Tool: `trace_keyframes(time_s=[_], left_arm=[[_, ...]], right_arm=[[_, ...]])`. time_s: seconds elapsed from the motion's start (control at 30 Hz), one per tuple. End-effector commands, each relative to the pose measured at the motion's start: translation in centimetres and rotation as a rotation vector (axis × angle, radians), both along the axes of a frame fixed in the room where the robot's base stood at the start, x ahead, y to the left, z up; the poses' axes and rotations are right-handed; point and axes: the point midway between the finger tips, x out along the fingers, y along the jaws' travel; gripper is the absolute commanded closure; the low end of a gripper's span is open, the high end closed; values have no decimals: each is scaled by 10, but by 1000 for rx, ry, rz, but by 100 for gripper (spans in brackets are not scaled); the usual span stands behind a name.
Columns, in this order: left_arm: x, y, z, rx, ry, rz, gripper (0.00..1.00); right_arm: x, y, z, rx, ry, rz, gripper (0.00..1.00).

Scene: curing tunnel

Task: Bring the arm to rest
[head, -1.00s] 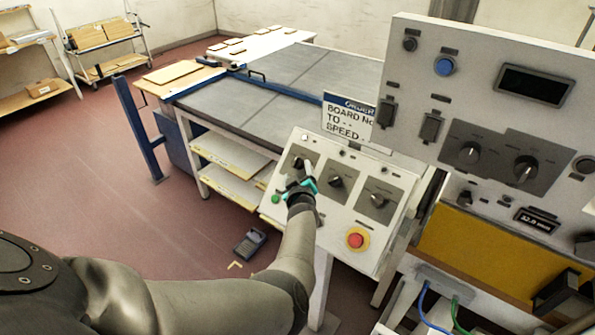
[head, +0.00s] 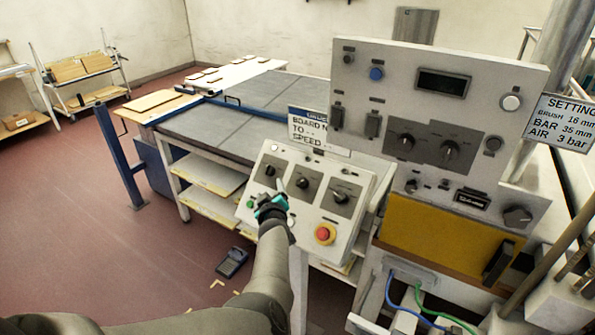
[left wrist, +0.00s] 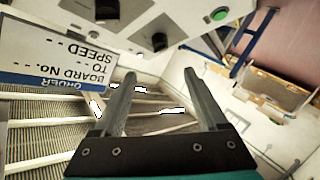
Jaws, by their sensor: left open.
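My left arm comes in from the bottom left of the head view. Its gripper (head: 275,200) is in front of the lower left part of the sloped control panel (head: 340,222), near the knobs. In the left wrist view the two fingers (left wrist: 165,100) stand apart with nothing between them. The panel carries black knobs (head: 303,183), a green button (head: 250,204) and a red stop button on yellow (head: 324,234). The panel's edge also shows at the top of the left wrist view (left wrist: 150,52). My right gripper is in neither view.
An order sign (head: 308,129) stands behind the panel. A larger upright control box (head: 400,90) rises to the right, above a yellow panel (head: 440,232). A grey-topped table (head: 215,130) is behind. A dark device (head: 232,262) lies on the open red floor at left.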

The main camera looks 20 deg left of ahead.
Motion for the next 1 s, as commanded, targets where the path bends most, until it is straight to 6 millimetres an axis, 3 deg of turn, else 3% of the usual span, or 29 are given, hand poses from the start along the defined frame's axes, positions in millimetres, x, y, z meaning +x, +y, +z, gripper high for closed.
trace_keyframes(time_s=[0.17, 0.27, 0.37, 0.47, 0.67, 0.87, 1.0], left_arm=[[-1, -1, -5, 2, 6, -5, 25], [-7, -7, -29, 18, 40, -37, 25], [-22, -22, -81, 54, 116, -111, 25], [-47, -43, -151, 95, 226, -215, 25], [-116, -85, -282, 156, 451, -422, 25], [-209, -119, -399, 193, 676, -614, 25], [-288, -139, -471, 207, 836, -744, 25]], right_arm=[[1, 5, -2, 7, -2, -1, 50], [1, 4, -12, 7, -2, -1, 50], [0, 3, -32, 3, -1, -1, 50], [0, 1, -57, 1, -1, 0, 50], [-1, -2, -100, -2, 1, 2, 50], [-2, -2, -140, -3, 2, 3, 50], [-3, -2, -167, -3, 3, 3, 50]])
